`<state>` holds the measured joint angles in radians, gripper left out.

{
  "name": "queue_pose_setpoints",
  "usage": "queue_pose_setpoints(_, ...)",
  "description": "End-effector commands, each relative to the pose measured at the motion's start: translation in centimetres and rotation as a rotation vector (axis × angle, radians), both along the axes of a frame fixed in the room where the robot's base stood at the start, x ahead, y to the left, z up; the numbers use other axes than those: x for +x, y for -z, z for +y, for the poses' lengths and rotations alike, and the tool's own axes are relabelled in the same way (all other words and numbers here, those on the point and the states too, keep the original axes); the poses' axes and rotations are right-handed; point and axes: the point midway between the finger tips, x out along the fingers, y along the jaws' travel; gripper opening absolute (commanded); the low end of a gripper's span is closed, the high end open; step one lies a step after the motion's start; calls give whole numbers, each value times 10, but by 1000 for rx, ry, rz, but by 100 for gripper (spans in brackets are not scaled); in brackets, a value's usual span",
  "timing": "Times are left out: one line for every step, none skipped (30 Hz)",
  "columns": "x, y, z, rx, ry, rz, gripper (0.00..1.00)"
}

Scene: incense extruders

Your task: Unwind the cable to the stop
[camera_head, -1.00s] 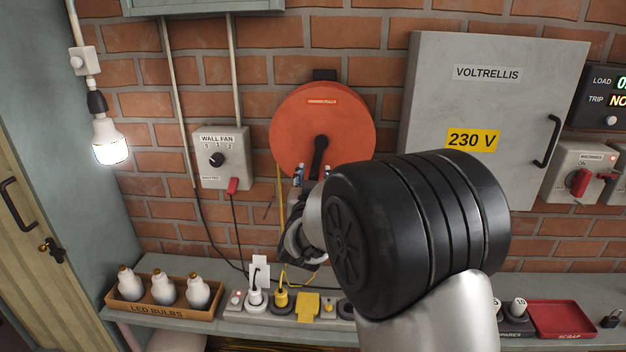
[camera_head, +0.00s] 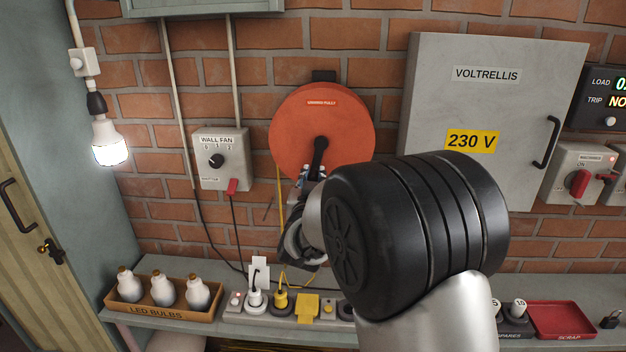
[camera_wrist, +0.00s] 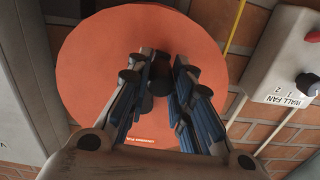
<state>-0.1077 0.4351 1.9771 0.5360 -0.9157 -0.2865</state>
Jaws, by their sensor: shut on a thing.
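The orange cable reel (camera_head: 300,110) is mounted on the brick wall, with a black crank (camera_head: 319,152) on its face. It fills the middle of the wrist view (camera_wrist: 85,75). The yellow cable (camera_head: 280,205) hangs from the reel's left side toward the bench; it also shows in the wrist view (camera_wrist: 236,25). My gripper (camera_head: 312,172) is at the lower end of the crank. In the wrist view my gripper (camera_wrist: 160,85) has its fingers on both sides of the dark crank handle (camera_wrist: 160,74) and is shut on it.
A wall fan switch box (camera_head: 220,158) is left of the reel, and a grey cabinet (camera_head: 490,105) is on the right. Below, a bench holds a bulb tray (camera_head: 163,312), a power strip with plugs (camera_head: 280,300) and a red scrap tray (camera_head: 562,318).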

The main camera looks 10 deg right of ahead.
Motion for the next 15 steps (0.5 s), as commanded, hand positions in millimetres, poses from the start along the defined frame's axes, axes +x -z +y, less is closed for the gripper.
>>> queue_pose_setpoints(0, 0, 0, 0, 0, 0, 0)
queue_pose_setpoints(0, 0, 0, 0, 0, 0, 0)
queue_pose_setpoints(0, 0, 0, 0, 0, 0, 0)
queue_pose_setpoints(0, 0, 0, 0, 0, 0, 0)
queue_pose_setpoints(0, 0, 0, 0, 0, 0, 0)
queue_pose_setpoints(0, 0, 0, 0, 0, 0, 0)
queue_pose_setpoints(0, 0, 0, 0, 0, 0, 0)
queue_pose_setpoints(0, 0, 0, -1, 0, 0, 0)
queue_pose_setpoints(0, 0, -1, -8, 0, 2, 0)
queue_pose_setpoints(-1, 0, -2, -20, 1, 6, 0)
queue_pose_setpoints(-1, 1, -4, -38, 1, 12, 0)
queue_pose_setpoints(-2, 1, -7, -71, 2, 23, 0)
queue_pose_setpoints(-3, 1, -9, -99, 3, 33, 0)
queue_pose_setpoints(-3, 1, -11, -126, 3, 42, 0)
queue_pose_setpoints(-4, 2, -13, -159, 2, 52, 0)
